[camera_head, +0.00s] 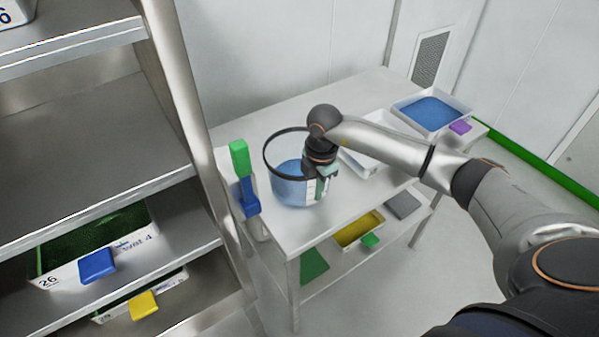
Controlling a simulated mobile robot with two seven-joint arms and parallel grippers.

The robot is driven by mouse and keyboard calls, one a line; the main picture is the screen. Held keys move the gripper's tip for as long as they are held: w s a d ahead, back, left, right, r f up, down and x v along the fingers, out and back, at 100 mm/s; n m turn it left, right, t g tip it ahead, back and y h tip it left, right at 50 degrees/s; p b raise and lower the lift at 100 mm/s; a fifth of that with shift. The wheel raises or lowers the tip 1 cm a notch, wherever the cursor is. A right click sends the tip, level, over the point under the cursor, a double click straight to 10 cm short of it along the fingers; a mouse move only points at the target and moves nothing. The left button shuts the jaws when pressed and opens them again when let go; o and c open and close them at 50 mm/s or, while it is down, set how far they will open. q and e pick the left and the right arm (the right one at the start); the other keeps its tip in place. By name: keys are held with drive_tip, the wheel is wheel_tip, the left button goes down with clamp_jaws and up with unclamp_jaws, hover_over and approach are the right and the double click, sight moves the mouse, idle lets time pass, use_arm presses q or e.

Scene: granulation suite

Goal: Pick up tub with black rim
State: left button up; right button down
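The tub with black rim (287,187) is clear, with blue contents and a pale label on its right side. It stands upright on the metal table (350,204), near its front left part. My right arm reaches in from the right. My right gripper (325,178) points down at the right side of the tub, overlapping its rim and wall in the picture. The fingers are small and partly hidden by the wrist, so I cannot tell whether they are open or shut on the rim. My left gripper is not in view.
A green and blue upright object (245,180) stands close left of the tub. A white tray (362,160) lies behind my wrist, and a tray with blue contents (430,112) sits at the far right. A metal shelf rack (185,110) stands at left. The lower shelf holds a yellow-filled tray (358,230).

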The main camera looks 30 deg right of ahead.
drive_tip(key=shift+r, duration=0.2)
idle(0.6)
drive_tip(key=shift+w+r, duration=0.1)
drive_tip(key=shift+r, duration=0.2)
wheel_tip(320, 180, up, 2)
drive_tip(key=shift+r, duration=0.15)
drive_tip(key=s+r+b, duration=0.1)
drive_tip(key=s+r, duration=0.8)
drive_tip(key=s, duration=0.5)
drive_tip(key=shift+r+b, duration=0.4)
drive_tip(key=shift+s, duration=0.1)
